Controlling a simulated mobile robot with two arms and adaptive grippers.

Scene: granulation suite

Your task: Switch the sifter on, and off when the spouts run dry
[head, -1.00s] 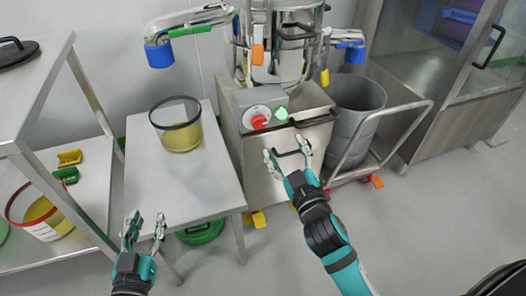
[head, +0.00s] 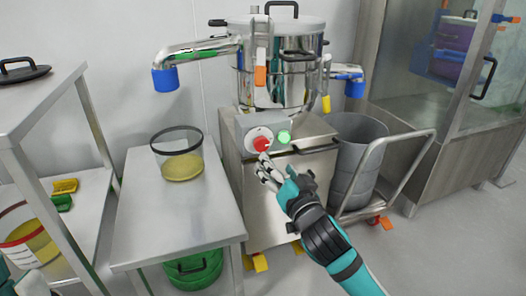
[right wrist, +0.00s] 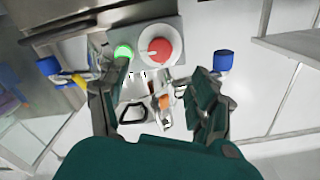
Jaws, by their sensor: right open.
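The sifter (head: 290,85) is a shiny steel drum on a steel cabinet. Its control box carries a red rotary knob on a white disc (head: 262,143) and a bright green lamp or button (head: 284,136). The red knob (right wrist: 160,48) and green one (right wrist: 123,52) also show in the right wrist view. My right gripper (head: 265,168) is open and empty, just below and in front of the knob; contact cannot be told. The left spout (head: 165,79) and right spout (head: 355,88) end in blue sleeves; no falling material is visible.
A clear tub with yellow powder (head: 182,167) stands on a steel table (head: 175,220) at left. A grey bin (head: 362,155) sits on a trolley at right. A steel shelf unit (head: 50,95) stands far left. Floor at right front is clear.

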